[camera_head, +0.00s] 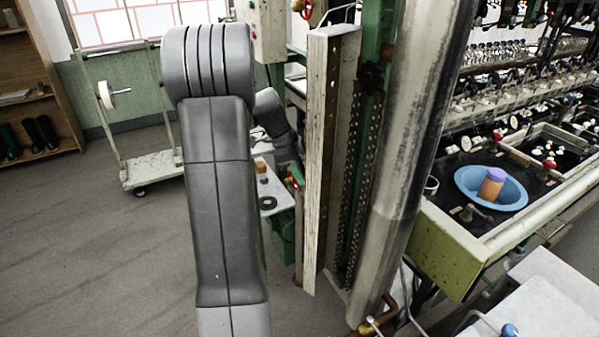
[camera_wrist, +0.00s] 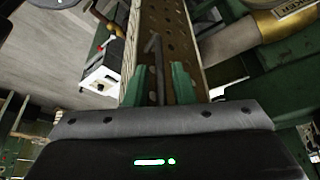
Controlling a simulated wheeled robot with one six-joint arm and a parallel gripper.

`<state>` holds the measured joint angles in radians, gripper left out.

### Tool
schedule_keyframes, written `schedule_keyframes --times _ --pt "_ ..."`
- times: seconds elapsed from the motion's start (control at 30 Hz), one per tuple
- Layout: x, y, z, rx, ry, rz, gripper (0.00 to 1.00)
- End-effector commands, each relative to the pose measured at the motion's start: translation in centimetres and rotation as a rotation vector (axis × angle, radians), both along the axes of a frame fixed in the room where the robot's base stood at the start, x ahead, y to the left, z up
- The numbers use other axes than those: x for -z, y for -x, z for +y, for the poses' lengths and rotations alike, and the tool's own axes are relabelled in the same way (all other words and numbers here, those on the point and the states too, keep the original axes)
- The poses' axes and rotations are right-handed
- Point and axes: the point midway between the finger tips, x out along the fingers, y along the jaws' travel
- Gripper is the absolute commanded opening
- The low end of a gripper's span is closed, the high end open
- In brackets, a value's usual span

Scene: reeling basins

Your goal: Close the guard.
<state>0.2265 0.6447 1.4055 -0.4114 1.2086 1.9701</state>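The guard (camera_head: 322,150) looks like a tall, narrow, worn white panel with a perforated metal edge. It stands upright and swung out from the machine's green and metal post, with a gap between them. In the wrist view, a brown perforated metal strip (camera_wrist: 178,30), probably the guard's, runs away from my gripper. My gripper (camera_wrist: 160,82) shows two green fingers standing apart, so it is open. A thin grey bent bar (camera_wrist: 156,62) shows between the fingers; I cannot tell whether they touch it. In the head view my gripper is mostly hidden behind the guard.
A thick metal column (camera_head: 410,150) stands right of the guard. The reeling machine's basin bench (camera_head: 450,245) holds a blue bowl (camera_head: 468,178). A white trolley (camera_head: 150,168) stands at the back left. The floor at left is clear.

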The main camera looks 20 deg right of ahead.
Motion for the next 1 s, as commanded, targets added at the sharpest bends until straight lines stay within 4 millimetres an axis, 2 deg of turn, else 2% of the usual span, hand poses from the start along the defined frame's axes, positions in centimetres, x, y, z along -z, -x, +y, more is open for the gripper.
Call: schedule_keyframes --times 0.03,0.1,0.57,0.77,1.0 --pt "0.0 0.0 0.0 0.0 0.0 0.0 0.12" --pt "0.0 0.0 0.0 0.0 0.0 0.0 0.0" --pt "0.2 0.6 0.1 -0.039 0.0 -0.001 0.0" --pt "0.4 2.1 0.1 -0.146 0.0 -0.003 0.0" --pt "0.5 5.1 -0.3 -0.353 0.002 -0.004 0.0"
